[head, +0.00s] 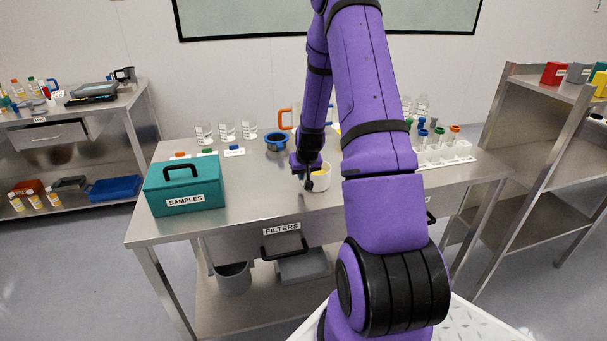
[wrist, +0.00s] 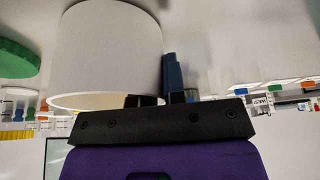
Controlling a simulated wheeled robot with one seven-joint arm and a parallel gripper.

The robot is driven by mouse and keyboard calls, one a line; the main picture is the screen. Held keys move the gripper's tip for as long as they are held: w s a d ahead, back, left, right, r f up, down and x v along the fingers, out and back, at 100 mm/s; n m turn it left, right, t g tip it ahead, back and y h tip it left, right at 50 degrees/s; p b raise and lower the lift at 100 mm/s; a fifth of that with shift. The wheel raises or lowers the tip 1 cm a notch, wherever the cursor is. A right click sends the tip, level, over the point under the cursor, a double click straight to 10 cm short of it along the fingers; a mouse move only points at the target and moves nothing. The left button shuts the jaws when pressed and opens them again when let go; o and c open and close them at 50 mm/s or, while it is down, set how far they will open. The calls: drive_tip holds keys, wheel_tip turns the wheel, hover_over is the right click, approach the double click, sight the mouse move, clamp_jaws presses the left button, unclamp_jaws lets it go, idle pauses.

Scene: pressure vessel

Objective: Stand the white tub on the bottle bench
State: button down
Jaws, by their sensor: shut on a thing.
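The white tub (head: 320,178) is on the middle steel bench, near its front edge, partly hidden by my gripper (head: 308,180). It looks upright. I cannot tell if its base touches the bench top. In the wrist view the tub (wrist: 105,50) fills the upper left, its open rim facing the gripper. My gripper (wrist: 158,92) is shut on the tub's wall, one finger inside the rim and one outside. A left steel bench (head: 110,112) carries several bottles (head: 32,88); its label is too small to read.
Near the tub are a teal samples box (head: 185,190), a blue funnel-like piece (head: 276,140), an orange-handled jug (head: 288,118) and a white tube rack (head: 445,155). A steel shelf unit (head: 545,130) stands right. Floor shows between the left and middle benches.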

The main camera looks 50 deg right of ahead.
drive_tip(key=c, duration=1.2)
unclamp_jaws()
drive_tip(key=v, duration=1.2)
drive_tip(key=s+a+r+n+t+y, duration=0.1)
drive_tip(key=s+a+r+n, duration=0.3)
drive_tip(key=a+r, duration=1.4)
drive_tip(key=s+a+r+n, duration=0.1)
drive_tip(key=s+a+r, duration=0.2)
drive_tip(key=s+a, duration=0.3)
drive_tip(key=s+a+r+n+y, duration=0.1)
drive_tip(key=s+a+r, duration=0.3)
drive_tip(key=s, duration=0.8)
drive_tip(key=shift+a, duration=1.05)
